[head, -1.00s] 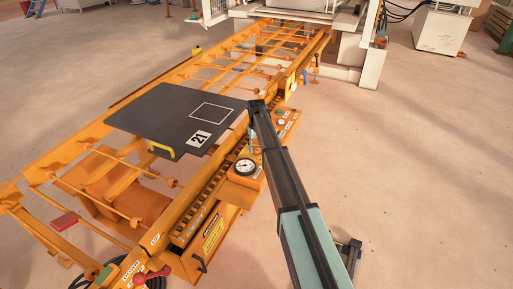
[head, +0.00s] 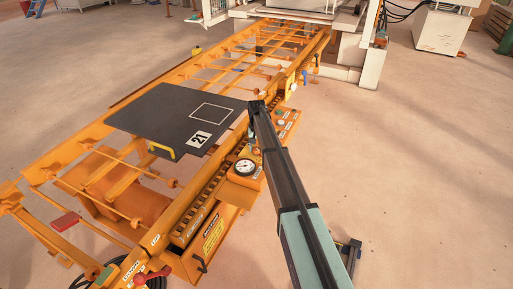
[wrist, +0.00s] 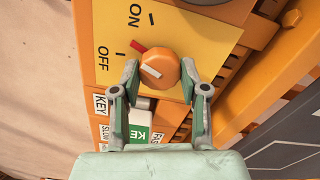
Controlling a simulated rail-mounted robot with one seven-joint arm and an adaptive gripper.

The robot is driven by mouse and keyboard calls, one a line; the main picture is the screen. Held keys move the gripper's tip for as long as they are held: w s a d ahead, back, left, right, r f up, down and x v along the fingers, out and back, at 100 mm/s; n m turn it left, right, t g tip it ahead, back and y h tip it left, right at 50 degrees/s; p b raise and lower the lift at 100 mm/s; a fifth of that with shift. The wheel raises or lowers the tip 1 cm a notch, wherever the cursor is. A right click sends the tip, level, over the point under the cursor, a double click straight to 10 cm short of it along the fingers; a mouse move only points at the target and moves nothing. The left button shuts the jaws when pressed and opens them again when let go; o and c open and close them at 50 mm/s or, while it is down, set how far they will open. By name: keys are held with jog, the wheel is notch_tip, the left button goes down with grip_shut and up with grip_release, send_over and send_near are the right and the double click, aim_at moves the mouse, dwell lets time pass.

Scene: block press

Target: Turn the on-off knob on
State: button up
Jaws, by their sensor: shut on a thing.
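The on-off knob (wrist: 160,67) is a round orange knob with a white line on its face, on a yellow plate (wrist: 200,34) marked ON and OFF. A red pointer at its edge lies between the ON tick and the OFF tick. My gripper (wrist: 160,78) has a finger on each side of the knob and is shut on it in the wrist view. In the head view my arm reaches to the side of the orange machine and hides the knob.
A dial gauge (head: 245,167) and a button panel (head: 285,120) sit near my arm. A dark plate (head: 165,115) marked 21 lies on the orange roller frame. Below the knob are KEY labels and a green-and-white part (wrist: 140,133).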

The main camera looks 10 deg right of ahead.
aim_at(257, 149)
jog(key=m, duration=0.4)
jog(key=shift+s+m, duration=0.1)
jog(key=shift+m, duration=2.1)
jog(key=o, duration=1.2)
jog(key=shift+f, duration=0.1)
jog(key=shift+c, duration=0.2)
notch_tip(257, 149, up, 12)
